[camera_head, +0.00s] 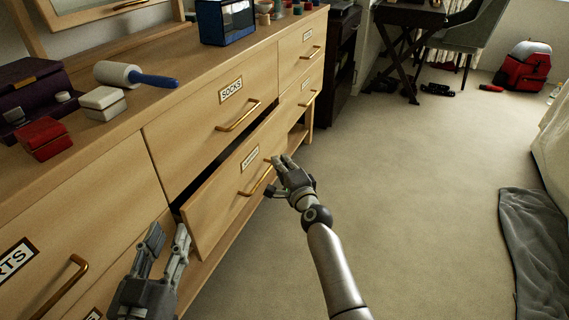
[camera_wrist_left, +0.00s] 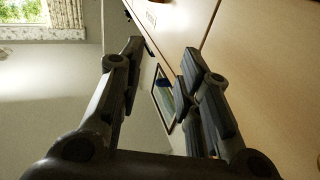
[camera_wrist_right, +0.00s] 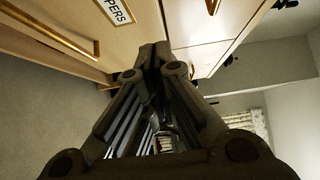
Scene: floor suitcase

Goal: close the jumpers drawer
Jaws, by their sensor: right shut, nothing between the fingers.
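The jumpers drawer (camera_head: 222,205) is the light wood drawer below the socks drawer (camera_head: 205,128). It stands partly pulled out, with a dark gap along its top edge. Its brass handle (camera_head: 254,180) and label show in the head view; the right wrist view shows the label end "PERS" (camera_wrist_right: 116,10). My right gripper (camera_head: 283,162) is shut and empty, close to the drawer front by the far end of the handle; I cannot tell whether it touches. My left gripper (camera_head: 168,238) is open and empty near the drawer's near end; it also shows in the left wrist view (camera_wrist_left: 163,55).
The dresser top holds a lint roller (camera_head: 135,75), a white box (camera_head: 103,103), a red box (camera_head: 44,138) and a blue box (camera_head: 226,22). A grey blanket (camera_head: 540,240) lies on the floor at right. The carpet between is clear.

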